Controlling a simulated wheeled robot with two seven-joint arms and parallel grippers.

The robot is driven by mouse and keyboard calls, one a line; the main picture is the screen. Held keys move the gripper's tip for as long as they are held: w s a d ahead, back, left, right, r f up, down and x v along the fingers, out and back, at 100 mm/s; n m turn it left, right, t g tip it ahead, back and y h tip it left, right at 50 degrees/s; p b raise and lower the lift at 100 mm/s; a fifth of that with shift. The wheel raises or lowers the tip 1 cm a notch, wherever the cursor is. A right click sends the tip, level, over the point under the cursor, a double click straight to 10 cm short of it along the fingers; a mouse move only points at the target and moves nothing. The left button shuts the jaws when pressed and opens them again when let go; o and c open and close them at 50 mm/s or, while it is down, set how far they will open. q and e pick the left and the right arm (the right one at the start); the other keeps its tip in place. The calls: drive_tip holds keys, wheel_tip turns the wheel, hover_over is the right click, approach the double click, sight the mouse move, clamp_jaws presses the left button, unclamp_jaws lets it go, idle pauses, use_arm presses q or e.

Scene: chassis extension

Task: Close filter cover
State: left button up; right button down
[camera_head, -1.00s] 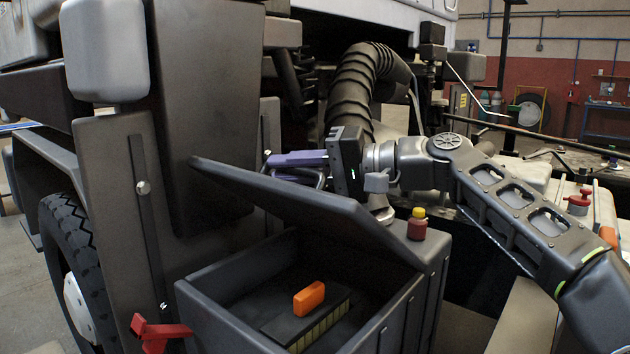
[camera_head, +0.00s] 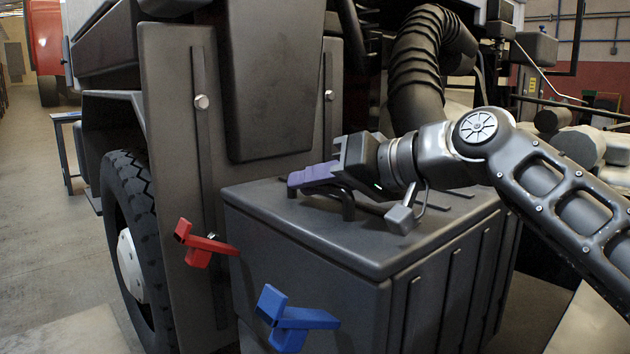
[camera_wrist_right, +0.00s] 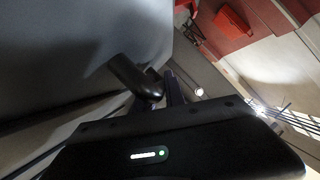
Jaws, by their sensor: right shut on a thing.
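The dark grey filter cover (camera_head: 375,245) lies flat on top of the filter box (camera_head: 310,300), and the inside of the box is hidden. Its black handle (camera_head: 347,207) stands up from the cover near the purple fingers of my right gripper (camera_head: 315,178). My right gripper is shut on the handle, low over the cover. In the right wrist view, the cover (camera_wrist_right: 70,60) fills the left side, and the handle (camera_wrist_right: 135,78) reaches down to the fingers. The exact grip is partly hidden. My left gripper is not in view.
A black ribbed hose (camera_head: 418,75) rises behind the box. A large wheel (camera_head: 135,230) stands at the left, with clear floor (camera_head: 40,220) beyond it.

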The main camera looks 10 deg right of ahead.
sight(355, 216)
drive_tip(key=shift+a+f, duration=0.1)
drive_tip(key=shift+f, duration=0.2)
drive_tip(key=c, duration=1.7)
unclamp_jaws()
drive_tip(key=shift+s+d+r, duration=0.2)
drive_tip(key=shift+s+d, duration=0.05)
drive_tip(key=shift+d, duration=0.25)
drive_tip(key=v, duration=0.6)
drive_tip(key=shift+s+d+r, duration=0.15)
drive_tip(key=shift+s, duration=0.2)
